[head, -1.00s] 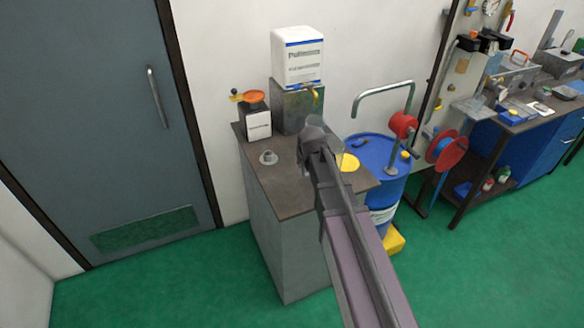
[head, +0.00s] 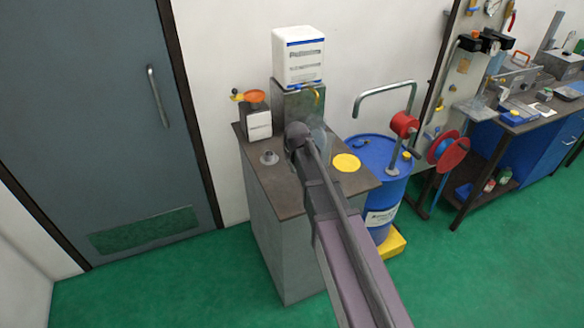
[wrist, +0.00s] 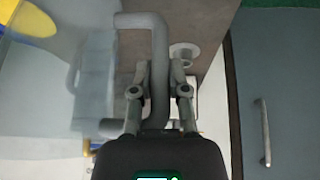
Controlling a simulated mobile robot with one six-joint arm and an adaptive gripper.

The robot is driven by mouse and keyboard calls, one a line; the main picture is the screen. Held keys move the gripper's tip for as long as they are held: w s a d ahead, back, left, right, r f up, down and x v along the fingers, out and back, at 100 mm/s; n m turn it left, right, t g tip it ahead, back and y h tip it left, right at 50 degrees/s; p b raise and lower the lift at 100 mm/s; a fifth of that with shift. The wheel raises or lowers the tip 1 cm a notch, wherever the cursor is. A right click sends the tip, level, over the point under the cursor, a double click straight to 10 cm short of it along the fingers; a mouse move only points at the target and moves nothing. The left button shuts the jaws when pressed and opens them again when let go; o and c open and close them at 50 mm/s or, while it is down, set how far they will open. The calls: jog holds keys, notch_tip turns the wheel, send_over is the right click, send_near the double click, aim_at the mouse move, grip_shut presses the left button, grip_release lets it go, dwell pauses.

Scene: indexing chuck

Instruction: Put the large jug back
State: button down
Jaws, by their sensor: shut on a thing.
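My gripper (wrist: 158,78) is shut on the grey handle (wrist: 158,40) of a large, see-through jug. The jug's clear body (wrist: 60,85) fills the left of the wrist view, over the cabinet top. In the head view my gripper (head: 298,140) is above the middle of the cabinet top (head: 290,185), in front of the metal box. Only a faint part of the jug (head: 318,138) shows there, to the right of the gripper. I cannot tell whether its base touches the top. A yellow disc (head: 346,162) lies on the top, right of the gripper.
A small grey round fitting (head: 269,158) stands left of my gripper. Behind are a scale-like device with an orange dish (head: 254,97) and a white container (head: 298,56) on a metal box (head: 299,103) with a tap. A blue drum (head: 378,168) stands to the right.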

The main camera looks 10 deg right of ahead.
jog(key=shift+f+b, duration=1.15)
jog(key=shift+f, duration=0.45)
jog(key=c, duration=0.6)
grip_release()
jog(key=shift+c, duration=0.2)
jog(key=p+v, duration=1)
jog(key=v, duration=0.2)
jog(key=shift+p, duration=0.4)
jog(key=shift+s, duration=0.1)
jog(key=s+d+f+m+g, duration=0.1)
jog(key=s+d, duration=0.3)
jog(key=s, duration=0.6)
jog(key=s+d+m+g, duration=0.1)
jog(key=s+d+g, duration=0.3)
jog(key=s, duration=0.7)
jog(key=shift+d+f+m, duration=0.25)
jog(key=shift+f+m, duration=0.15)
jog(key=shift+w, duration=0.1)
